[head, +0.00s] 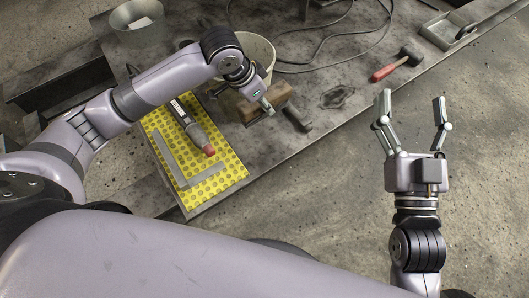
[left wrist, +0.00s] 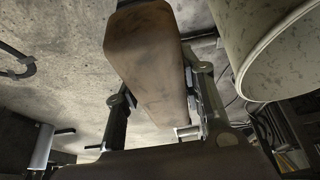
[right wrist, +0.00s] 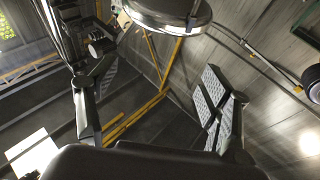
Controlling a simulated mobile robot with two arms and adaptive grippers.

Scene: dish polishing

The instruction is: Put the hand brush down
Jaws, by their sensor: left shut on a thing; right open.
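The hand brush (head: 282,95), a brown wooden block, is over the bench beside the yellow mat. My left gripper (head: 264,105) is shut on it and partly hides it. In the left wrist view the brush (left wrist: 150,58) sits between the two fingers (left wrist: 160,108); its bristles cannot be made out. Whether it touches the bench cannot be told. My right gripper (head: 412,112) is open and empty, in front of the bench's edge with floor behind it.
A yellow dotted mat (head: 232,170) holds a grey square (head: 180,165) and a red-tipped tool (head: 194,126). A pale bucket (head: 259,52) stands behind the brush. A red-handled hammer (head: 390,69), a metal tray (head: 438,30) and a grey pot (head: 140,34) are farther off.

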